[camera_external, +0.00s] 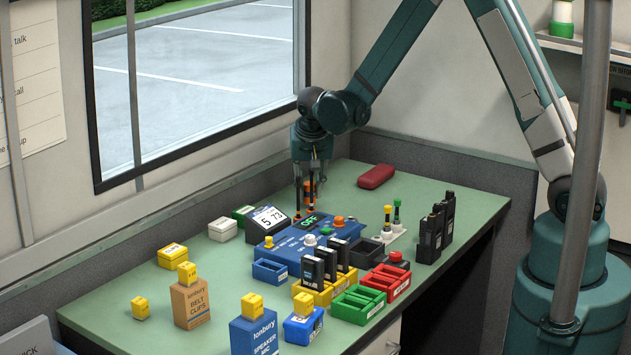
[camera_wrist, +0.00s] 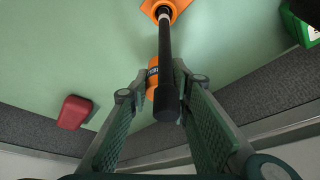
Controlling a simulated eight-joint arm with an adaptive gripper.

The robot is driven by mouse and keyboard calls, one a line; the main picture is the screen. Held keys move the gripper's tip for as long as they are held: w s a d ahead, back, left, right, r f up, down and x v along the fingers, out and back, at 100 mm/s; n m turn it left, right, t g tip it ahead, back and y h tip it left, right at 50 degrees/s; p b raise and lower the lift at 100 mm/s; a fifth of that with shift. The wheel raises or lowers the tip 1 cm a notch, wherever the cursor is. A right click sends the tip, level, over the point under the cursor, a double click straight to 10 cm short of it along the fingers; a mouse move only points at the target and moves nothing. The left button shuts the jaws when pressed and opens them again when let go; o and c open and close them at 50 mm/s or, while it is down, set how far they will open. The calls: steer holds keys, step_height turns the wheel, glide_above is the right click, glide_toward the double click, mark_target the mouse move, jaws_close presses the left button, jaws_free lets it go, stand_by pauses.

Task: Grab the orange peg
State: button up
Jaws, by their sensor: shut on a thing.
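The orange peg (camera_external: 308,188) is at my gripper (camera_external: 311,190), above the back edge of the blue unit in the external view. In the wrist view the peg (camera_wrist: 152,78) shows between the fingertips of my gripper (camera_wrist: 160,88), with a dark labelled band around it. My gripper is shut on the peg. A black rod (camera_wrist: 165,60) passes in front of the peg and hides its right side. The rod rises from an orange base (camera_wrist: 165,6). I cannot tell whether the peg is clear of the surface beneath.
The blue control unit (camera_external: 290,238) has several knobs and a small display stand (camera_external: 264,220) beside it. A red case (camera_external: 376,176) lies at the back. Radios (camera_external: 437,230), bins (camera_external: 359,303) and boxes (camera_external: 190,305) crowd the front and right.

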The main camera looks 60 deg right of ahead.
steer(key=shift+r+p, duration=0.55)
steer(key=shift+r, duration=3.75)
steer(key=shift+d, duration=0.1)
